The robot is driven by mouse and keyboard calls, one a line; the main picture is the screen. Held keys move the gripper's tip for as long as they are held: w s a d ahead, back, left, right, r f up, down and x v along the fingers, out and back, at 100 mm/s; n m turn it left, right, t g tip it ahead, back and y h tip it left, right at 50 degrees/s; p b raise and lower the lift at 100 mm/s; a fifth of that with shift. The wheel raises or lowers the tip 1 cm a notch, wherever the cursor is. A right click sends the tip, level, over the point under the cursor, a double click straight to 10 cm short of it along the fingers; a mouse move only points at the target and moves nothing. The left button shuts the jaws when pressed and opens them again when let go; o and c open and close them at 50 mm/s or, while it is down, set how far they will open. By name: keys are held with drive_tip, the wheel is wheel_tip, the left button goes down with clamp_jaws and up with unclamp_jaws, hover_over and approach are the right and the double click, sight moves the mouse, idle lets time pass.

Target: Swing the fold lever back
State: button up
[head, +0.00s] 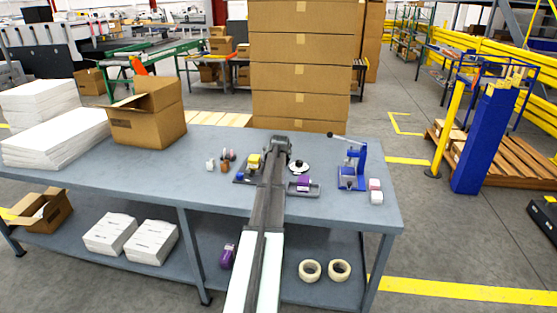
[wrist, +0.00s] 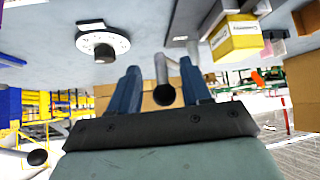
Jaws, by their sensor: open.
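My gripper (head: 280,146) is at the far end of my outstretched arm, over the middle of the workbench. In the wrist view my gripper (wrist: 161,70) has its two blue fingers apart. A grey rod with a dark round end (wrist: 163,84) shows in the gap between them; it looks like the fold lever, but I cannot tell whether a finger touches it. My arm hides it in the head view. Another lever with a black knob (head: 331,137) belongs to a blue press (head: 352,170) at the right; its knob (wrist: 37,157) shows at the wrist view's lower left.
A white disc with a black knob (head: 299,168) and a purple item (head: 303,183) sit right of my arm. A yellow box (head: 254,160) and small bottles (head: 226,163) sit left. An open carton (head: 147,118) and white stacks (head: 55,137) fill the bench's left.

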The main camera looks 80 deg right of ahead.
drive_tip(key=v, duration=1.3)
drive_tip(key=shift+a+r, duration=0.25)
drive_tip(key=shift+r, duration=0.05)
drive_tip(key=shift+s, duration=0.1)
